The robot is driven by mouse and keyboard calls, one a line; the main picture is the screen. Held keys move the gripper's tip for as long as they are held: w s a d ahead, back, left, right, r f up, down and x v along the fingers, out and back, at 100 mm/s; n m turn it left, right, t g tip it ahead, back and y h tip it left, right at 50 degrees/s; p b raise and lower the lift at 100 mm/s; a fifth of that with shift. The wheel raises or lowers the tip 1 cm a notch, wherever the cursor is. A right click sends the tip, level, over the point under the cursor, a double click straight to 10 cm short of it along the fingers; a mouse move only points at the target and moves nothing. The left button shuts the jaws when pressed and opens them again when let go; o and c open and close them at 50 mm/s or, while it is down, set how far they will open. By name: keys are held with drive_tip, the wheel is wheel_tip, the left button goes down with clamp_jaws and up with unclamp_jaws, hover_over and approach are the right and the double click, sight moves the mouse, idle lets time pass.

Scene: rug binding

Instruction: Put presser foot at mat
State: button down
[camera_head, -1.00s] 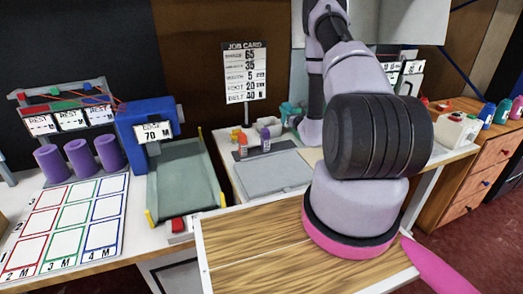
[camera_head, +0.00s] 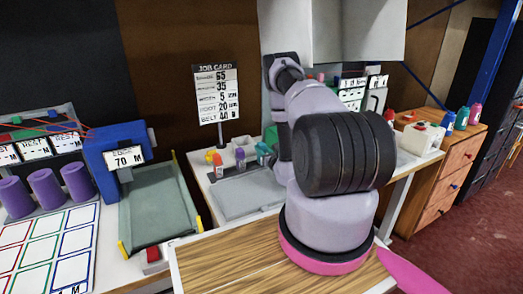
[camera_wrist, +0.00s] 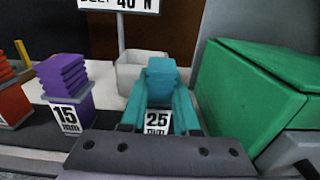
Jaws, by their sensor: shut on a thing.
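In the wrist view, a teal presser foot (camera_wrist: 162,72) with a "25 mm" label stands upright in front of my gripper (camera_wrist: 158,108). The gripper is shut on it; the dark palm crosses the bottom and hides the foot's base. A purple foot (camera_wrist: 64,82) labelled "15 mm" stands to its left, with a red-orange foot (camera_wrist: 10,100) cut off at the edge. In the head view, my arm hides the gripper, and teal shows beside it. A white mat (camera_head: 46,250) with coloured squares lies at the front left.
A job card (camera_head: 216,95) stands behind a grey tray (camera_head: 245,197). A blue machine (camera_head: 112,160) with a green-grey bed (camera_head: 160,205) is beside the mat. A large green block (camera_wrist: 245,95) is close right of my gripper. A wooden board (camera_head: 225,262) lies in front.

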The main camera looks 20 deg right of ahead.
drive_tip(key=shift+s+a+f, duration=0.1)
drive_tip(key=shift+f, duration=0.3)
drive_tip(key=shift+s+f, duration=0.1)
drive_tip(key=shift+f, duration=0.05)
drive_tip(key=c, duration=0.6)
unclamp_jaws()
drive_tip(key=shift+c, duration=0.2)
